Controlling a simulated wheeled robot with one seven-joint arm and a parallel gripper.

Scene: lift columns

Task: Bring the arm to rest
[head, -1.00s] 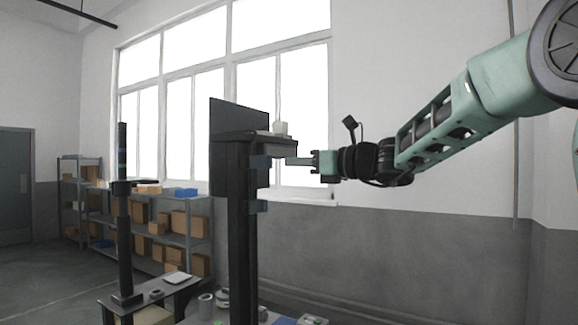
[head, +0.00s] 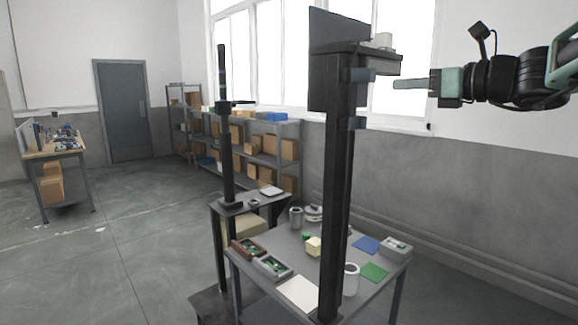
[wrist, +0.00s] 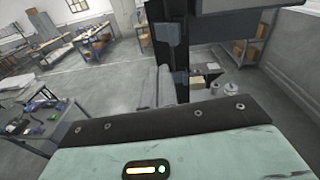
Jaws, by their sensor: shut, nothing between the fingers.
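My gripper (head: 398,84) is at the upper right of the head view, level and pointing left. Its grey fingers are together and hold nothing. A strip of wall and window shows between the fingertips and the tall black lift column (head: 338,190). The wrist view shows the fingers (wrist: 163,75) beyond my green gripper body, with the column (wrist: 172,50) close behind. My arm reaches in from the right edge.
A grey table (head: 320,262) by the column's foot holds trays, cups and coloured cards. A second, thinner column (head: 225,130) stands on a low stand to the left. Shelves (head: 255,150) with boxes line the window wall. A workbench (head: 55,150) and open floor lie left.

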